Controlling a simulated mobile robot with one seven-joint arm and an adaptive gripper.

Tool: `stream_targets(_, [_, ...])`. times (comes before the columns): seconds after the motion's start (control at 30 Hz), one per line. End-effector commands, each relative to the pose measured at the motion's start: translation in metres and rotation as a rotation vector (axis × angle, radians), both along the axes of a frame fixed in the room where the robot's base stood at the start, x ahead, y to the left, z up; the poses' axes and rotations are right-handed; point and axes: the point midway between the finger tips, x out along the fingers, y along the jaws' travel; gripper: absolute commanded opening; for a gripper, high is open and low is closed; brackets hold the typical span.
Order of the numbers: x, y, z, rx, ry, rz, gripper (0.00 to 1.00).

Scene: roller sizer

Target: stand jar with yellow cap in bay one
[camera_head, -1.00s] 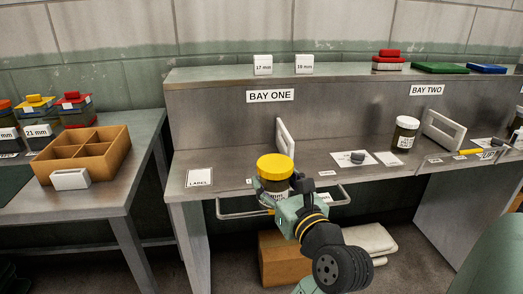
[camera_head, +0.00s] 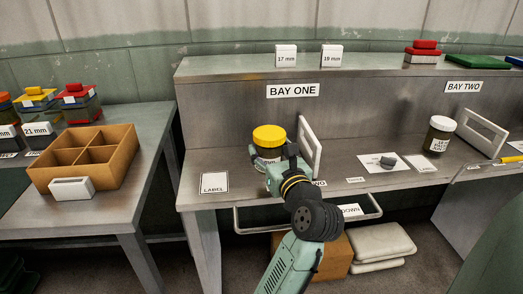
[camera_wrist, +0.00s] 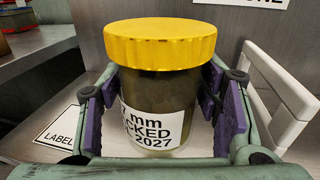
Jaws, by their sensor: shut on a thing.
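The jar with the yellow cap (camera_head: 269,141) is upright at bay one, below the BAY ONE sign (camera_head: 293,90). My gripper (camera_head: 270,172) is around the jar's body from the front. In the wrist view the jar (camera_wrist: 158,100) sits between the purple pads of my gripper (camera_wrist: 160,110), which press on both its sides. Its white label partly reads "mm", "CKED" and "2027". The jar appears at or just above the bench top (camera_head: 225,165); I cannot tell if its base touches, as my gripper hides part of it.
A white upright frame (camera_head: 309,147) stands close right of the jar. A LABEL card (camera_head: 214,183) lies to the left. A wire rail (camera_head: 260,231) runs along the front edge. A divided orange tray (camera_head: 85,159) is on the left table.

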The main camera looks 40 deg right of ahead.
Motion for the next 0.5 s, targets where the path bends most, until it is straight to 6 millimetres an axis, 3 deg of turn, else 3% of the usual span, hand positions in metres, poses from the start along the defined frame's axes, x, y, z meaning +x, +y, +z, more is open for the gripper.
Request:
stream_targets(0.03, [0.014, -0.001, 0.001, 0.0, 0.0, 0.005, 0.17])
stream_targets(0.2, [0.045, -0.009, -0.002, 0.0, -0.001, 0.002, 0.17])
stream_targets(0.37, [0.056, -0.012, -0.006, -0.002, -0.002, 0.001, 0.17])
stream_targets(0.5, [0.056, -0.012, -0.026, 0.001, 0.002, 0.0, 0.17])
